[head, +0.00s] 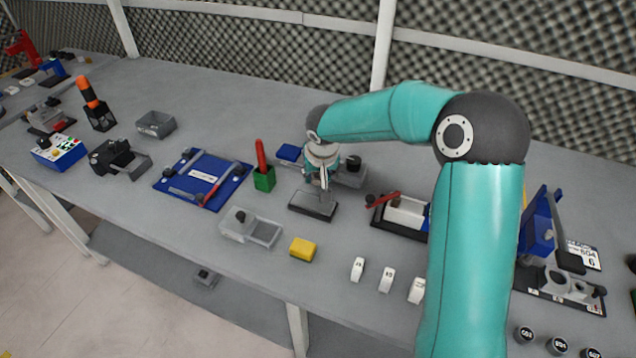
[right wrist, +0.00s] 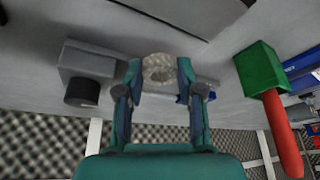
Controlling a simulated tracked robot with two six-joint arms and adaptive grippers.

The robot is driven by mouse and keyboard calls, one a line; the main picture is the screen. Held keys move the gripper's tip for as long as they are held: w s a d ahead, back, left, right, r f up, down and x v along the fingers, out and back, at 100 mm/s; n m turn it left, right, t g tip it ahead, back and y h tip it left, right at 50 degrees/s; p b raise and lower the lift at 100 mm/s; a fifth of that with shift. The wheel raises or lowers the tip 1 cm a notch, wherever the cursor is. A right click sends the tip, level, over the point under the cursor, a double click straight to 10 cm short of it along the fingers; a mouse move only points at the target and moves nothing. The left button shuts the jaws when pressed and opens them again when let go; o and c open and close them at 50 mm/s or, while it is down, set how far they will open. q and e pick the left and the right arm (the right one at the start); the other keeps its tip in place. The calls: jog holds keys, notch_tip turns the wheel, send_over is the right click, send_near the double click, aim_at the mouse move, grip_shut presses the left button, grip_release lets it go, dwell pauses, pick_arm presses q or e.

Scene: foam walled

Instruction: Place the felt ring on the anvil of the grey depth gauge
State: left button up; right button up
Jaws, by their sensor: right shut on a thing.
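My right gripper (head: 322,187) points down over the table behind a dark flat plate (head: 313,205). In the right wrist view my right gripper (right wrist: 160,74) is shut on the pale, fuzzy felt ring (right wrist: 160,69), with a finger on each side. In the head view the fingers hide the ring. A grey device with a black knob (head: 350,172) stands just behind and right of the gripper; it also shows in the right wrist view (right wrist: 85,66), beside the ring. It may be the grey depth gauge; I cannot make out its anvil. My left gripper is out of view.
A green block with a red handle (head: 264,180) stands left of the gripper, near a blue tray (head: 228,190). A grey device (head: 240,225) and a yellow block (head: 302,249) lie in front. A red-handled fixture (head: 405,212) is to the right. The foam wall (head: 250,60) runs behind.

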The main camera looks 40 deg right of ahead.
aim_at(319, 180)
jog(key=shift+f, duration=1.45)
jog(key=shift+f+b, duration=0.15)
jog(key=shift+b, duration=0.15)
jog(key=o, duration=0.8)
jog(key=shift+o, duration=0.2)
jog(key=shift+r, duration=0.2)
